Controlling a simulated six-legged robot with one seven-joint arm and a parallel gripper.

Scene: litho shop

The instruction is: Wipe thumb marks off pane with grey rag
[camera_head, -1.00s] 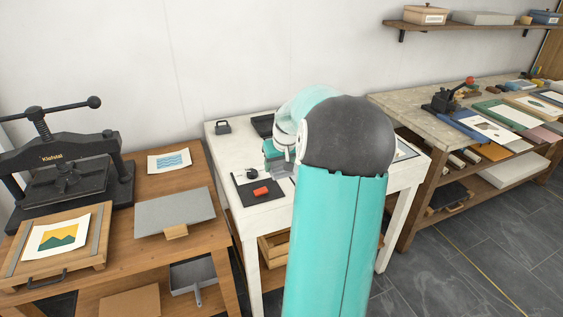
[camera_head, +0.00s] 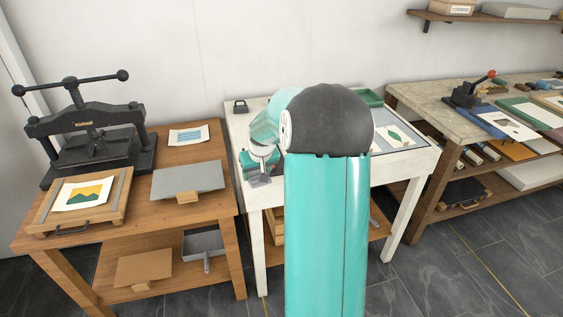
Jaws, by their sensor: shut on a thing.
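My gripper (camera_head: 262,174) is over the left front part of the white table (camera_head: 237,130), low and left of my arm. It is shut on a small grey thing (camera_head: 264,180) that looks like the grey rag; the jaws cover part of it. The pane (camera_head: 415,142) seems to be the framed glassy panel on the right of the white table, with a green leaf print showing at it. My arm hides its left part. My gripper is well left of it. Thumb marks are too small to make out.
A black weight (camera_head: 240,106) sits at the table's back left and a green tray (camera_head: 371,97) at its back right. A wooden bench with a black press (camera_head: 95,140) stands left. A stone-topped bench (camera_head: 425,98) stands close on the right.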

